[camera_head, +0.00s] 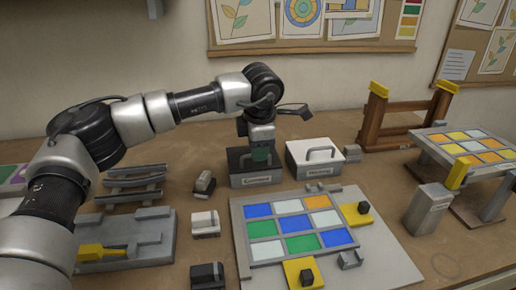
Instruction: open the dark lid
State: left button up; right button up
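A grey box with a dark lid (236,158) and a label on its front (257,180) stands near the middle of the bench. My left gripper (261,155) points down at the dark lid from above. It covers the middle of the lid, so any handle there is hidden. The lid appears to lie on the box. The fingertips are too small and dark to tell whether they are open or shut, or touch anything. My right gripper is not in view.
In front lies a panel of coloured glass tiles (403,268) with yellow corner clamps (303,273). Small blocks (205,223) stand left of it. A wooden rack (372,125) stands at the back right.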

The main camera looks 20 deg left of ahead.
pick_arm(q)
jog(key=shift+f, duration=0.5)
jog(key=shift+c, duration=0.2)
grip_shut()
jog(key=shift+w+a+r, duration=0.1)
